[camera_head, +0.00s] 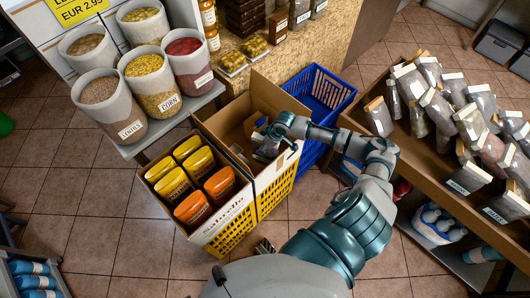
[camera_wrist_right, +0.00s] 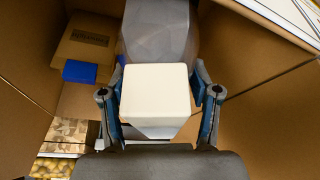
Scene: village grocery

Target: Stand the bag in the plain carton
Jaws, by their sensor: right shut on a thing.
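The plain carton (camera_head: 230,116) stands open in a yellow crate, flaps up. My right gripper (camera_head: 276,138) reaches into it from the right. In the right wrist view the gripper (camera_wrist_right: 157,98) is shut on a bag (camera_wrist_right: 156,92), whose white top face shows between the fingers. The bag's lower part is hidden, and I cannot tell whether it touches the carton floor. A grey bag-like shape (camera_wrist_right: 158,28) lies just beyond it. A brown box (camera_wrist_right: 85,42) and a small blue thing (camera_wrist_right: 80,71) are also inside the carton. My left gripper is not in view.
A printed carton (camera_head: 232,214) with yellow and orange packs stands to the left. A blue crate (camera_head: 330,88) is behind on the right. A brown tray (camera_head: 425,158) of several bags stands further right. Tubs (camera_head: 145,82) of dry goods stand at the upper left.

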